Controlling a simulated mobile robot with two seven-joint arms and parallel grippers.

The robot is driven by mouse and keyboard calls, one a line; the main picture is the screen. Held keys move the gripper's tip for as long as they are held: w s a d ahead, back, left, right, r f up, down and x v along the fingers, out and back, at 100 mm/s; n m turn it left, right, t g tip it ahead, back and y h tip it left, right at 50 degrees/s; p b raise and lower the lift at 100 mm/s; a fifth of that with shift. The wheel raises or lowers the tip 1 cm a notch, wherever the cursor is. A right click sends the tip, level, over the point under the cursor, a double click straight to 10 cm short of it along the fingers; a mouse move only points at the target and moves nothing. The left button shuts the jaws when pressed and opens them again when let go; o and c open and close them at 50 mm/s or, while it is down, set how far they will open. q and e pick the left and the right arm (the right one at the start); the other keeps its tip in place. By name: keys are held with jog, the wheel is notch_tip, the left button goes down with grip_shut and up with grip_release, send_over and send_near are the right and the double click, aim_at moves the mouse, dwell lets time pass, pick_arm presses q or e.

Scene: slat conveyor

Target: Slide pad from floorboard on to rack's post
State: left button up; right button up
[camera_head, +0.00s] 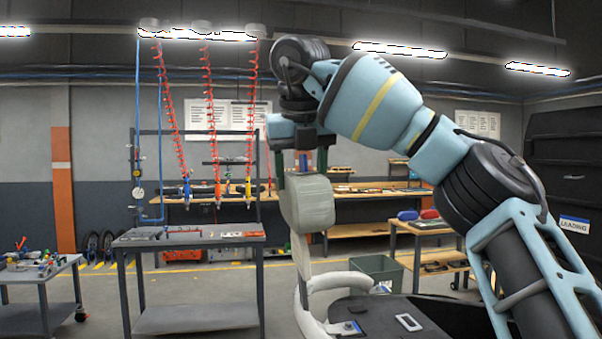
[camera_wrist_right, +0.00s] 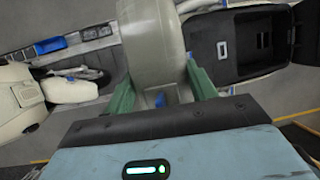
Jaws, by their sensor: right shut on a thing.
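My right gripper (camera_head: 301,172) points down and is shut on a beige-grey rounded pad (camera_head: 308,205). In the wrist view the pad (camera_wrist_right: 150,45) sits between the two green fingers. A narrow pale upright (camera_head: 301,258), apparently the rack's post, shows directly below the pad and runs down to a pale curved rail (camera_head: 328,290). I cannot tell whether the pad is seated on this post or only in front of it. I cannot make out the floorboard for certain. My left gripper is not in view.
A dark open compartment (camera_wrist_right: 238,48) lies beside the pad in the wrist view. A grey-green bin (camera_head: 377,268) stands behind the rail. A grey table (camera_head: 190,238) stands left, with a small cart (camera_head: 40,272) farther left. Red coiled hoses (camera_head: 210,95) hang behind.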

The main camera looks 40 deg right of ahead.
aim_at(305, 171)
jog(key=shift+s+d+f, duration=0.1)
jog(key=shift+d+f, duration=0.05)
jog(key=shift+f, duration=2.05)
jog(key=shift+s+d+f, duration=0.1)
jog(key=shift+d+f, duration=0.05)
jog(key=shift+f, duration=2.05)
jog(key=o, duration=1.3)
jog(key=shift+c, duration=0.2)
jog(key=shift+v, duration=3.9)
